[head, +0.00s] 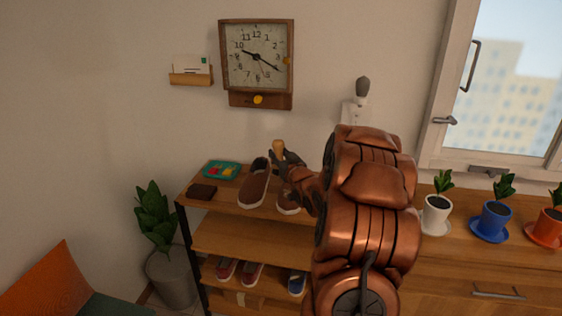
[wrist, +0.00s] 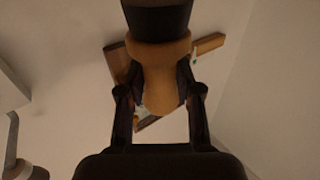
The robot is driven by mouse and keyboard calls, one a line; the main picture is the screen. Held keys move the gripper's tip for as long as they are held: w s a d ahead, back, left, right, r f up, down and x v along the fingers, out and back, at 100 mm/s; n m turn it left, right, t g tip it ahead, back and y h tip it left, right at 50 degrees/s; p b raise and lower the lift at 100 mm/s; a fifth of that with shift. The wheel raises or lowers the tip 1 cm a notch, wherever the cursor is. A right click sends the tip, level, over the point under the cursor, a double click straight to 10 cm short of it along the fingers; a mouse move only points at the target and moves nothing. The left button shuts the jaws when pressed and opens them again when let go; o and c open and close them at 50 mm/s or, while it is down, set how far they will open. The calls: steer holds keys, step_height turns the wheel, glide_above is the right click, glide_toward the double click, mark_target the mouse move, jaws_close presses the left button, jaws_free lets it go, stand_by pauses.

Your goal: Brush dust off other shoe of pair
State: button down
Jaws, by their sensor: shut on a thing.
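My gripper (head: 286,163) is shut on the tan wooden handle of a brush (head: 279,149). In the wrist view the handle (wrist: 162,85) sits upright between the two dark fingers, with a dark part at the top edge of the picture. Two brown shoes with pale soles stand on the top board of the shoe rack. The left shoe (head: 254,186) is in plain view. The right shoe (head: 288,203) is partly hidden by my gripper and arm. I cannot tell whether the brush touches it, and no dust can be made out.
A dark brown block (head: 202,192) and a teal tray (head: 222,170) lie left of the shoes. Red shoes (head: 251,274) and a blue shoe (head: 297,284) stand lower in the rack. A potted plant (head: 172,277) is at left; small pots (head: 437,220) line the right cabinet.

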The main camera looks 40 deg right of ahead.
steer(key=shift+f, duration=0.1)
steer(key=b, duration=0.2)
steer(key=shift+f+b, duration=0.3)
steer(key=shift+b, duration=0.1)
steer(key=shift+w+b, duration=0.1)
steer(key=shift+b, duration=1.35)
steer(key=shift+b, duration=0.6)
steer(key=shift+b, duration=0.55)
steer(key=shift+r+b, duration=0.25)
steer(key=shift+b, duration=0.4)
